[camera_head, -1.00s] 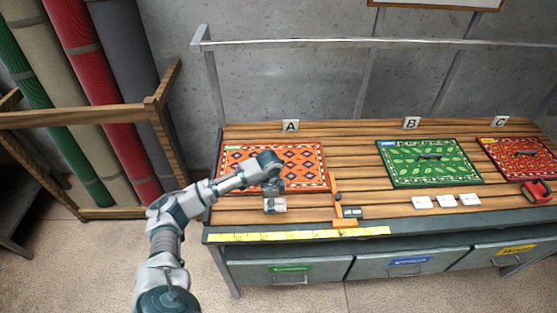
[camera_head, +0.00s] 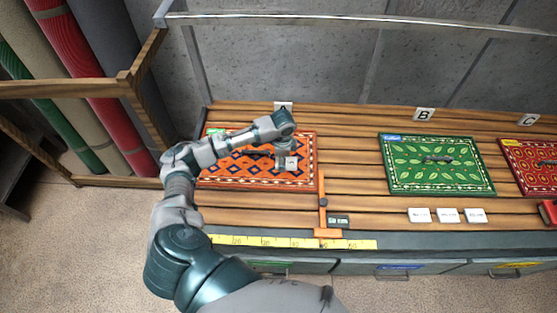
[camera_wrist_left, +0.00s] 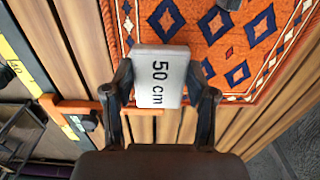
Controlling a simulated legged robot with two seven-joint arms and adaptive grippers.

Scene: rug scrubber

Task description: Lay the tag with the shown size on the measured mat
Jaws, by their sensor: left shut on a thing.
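My left gripper (camera_head: 287,160) is shut on a white tag (camera_wrist_left: 160,77) that reads "50 cm". In the head view the tag (camera_head: 291,163) shows over the right part of the orange mat (camera_head: 225,178) at label A. The wrist view shows the tag between both fingers, with the mat's patterned edge (camera_wrist_left: 130,30) behind it. The gap between tag and mat cannot be judged. An orange sliding gauge (camera_head: 323,205) with a small display (camera_head: 339,220) stands along the mat's right side; its digits are unreadable. My right gripper is not in view.
A yellow measuring tape (camera_head: 290,242) runs along the bench's front edge. Three white tags (camera_head: 448,216) lie in front of the green mat (camera_head: 400,180) at B. A red mat (camera_head: 520,165) lies at C. Rolled rugs (camera_head: 75,60) stand in a wooden rack at left.

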